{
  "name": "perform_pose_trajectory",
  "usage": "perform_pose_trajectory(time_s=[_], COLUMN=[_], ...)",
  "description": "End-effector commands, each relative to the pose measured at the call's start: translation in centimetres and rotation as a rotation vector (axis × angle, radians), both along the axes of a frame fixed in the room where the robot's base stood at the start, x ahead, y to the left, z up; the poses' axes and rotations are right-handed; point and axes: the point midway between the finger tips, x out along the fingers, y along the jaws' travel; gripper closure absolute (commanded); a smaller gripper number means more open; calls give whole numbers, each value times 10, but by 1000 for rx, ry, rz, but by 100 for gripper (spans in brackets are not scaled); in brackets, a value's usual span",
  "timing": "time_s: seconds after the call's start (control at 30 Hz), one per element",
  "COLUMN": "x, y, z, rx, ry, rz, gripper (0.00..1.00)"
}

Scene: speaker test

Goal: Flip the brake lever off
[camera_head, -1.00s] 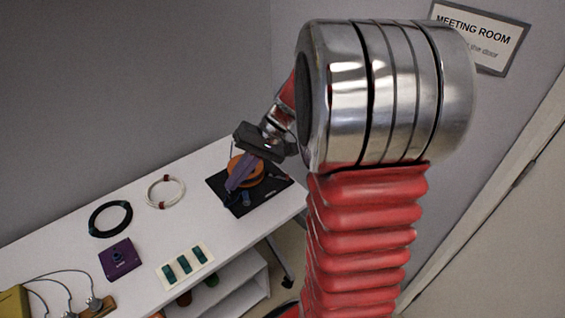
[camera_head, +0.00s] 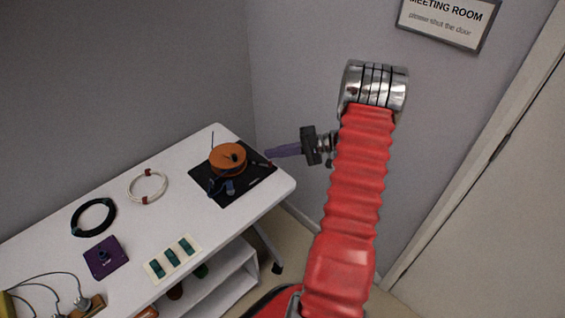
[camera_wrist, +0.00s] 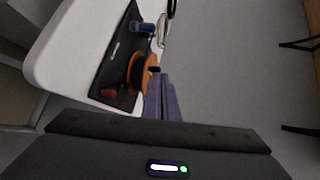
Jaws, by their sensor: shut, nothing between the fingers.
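A black board (camera_head: 239,193) lies at the right end of the white table. It carries an orange drum (camera_head: 228,159) with a dark knob, a blue part (camera_head: 224,187) at its front and a small red part (camera_head: 268,164) near its right edge. I cannot tell which part is the brake lever, or its position. The wrist view shows the orange drum (camera_wrist: 138,72), the blue part (camera_wrist: 143,28) and the red part (camera_wrist: 109,93). My gripper (camera_head: 267,154) is shut and empty, with purple fingers pointing left, by the board's right side. Its fingers (camera_wrist: 160,80) partly overlap the drum's edge in the wrist view.
On the white table (camera_head: 130,222) lie a white cable ring (camera_head: 147,186), a black ring (camera_head: 93,217), a purple box (camera_head: 105,258) and a panel of teal switches (camera_head: 172,257). Plugs and cables are at the lower left. A wall sign (camera_head: 450,22) hangs at the right.

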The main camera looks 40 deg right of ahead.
Motion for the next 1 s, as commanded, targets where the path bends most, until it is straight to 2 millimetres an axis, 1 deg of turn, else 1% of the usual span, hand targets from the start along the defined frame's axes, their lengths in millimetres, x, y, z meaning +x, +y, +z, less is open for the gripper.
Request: perform_pose_trajectory(time_s=[0.03, 0.17, 0.3, 0.4, 0.5, 0.67, 1.0], x=[-5, -16, -32, -44, -54, -62, -61], y=[-14, -48, -83, -105, -120, -130, -130], z=[-12, -36, -63, -80, -94, -102, -102], rx=[21, 59, 90, 105, 112, 114, 114], ry=[-19, -83, -153, -198, -231, -257, -257], rz=[-35, -124, -225, -292, -342, -378, -379], gripper=[100, 100, 100, 100, 100, 100, 100])
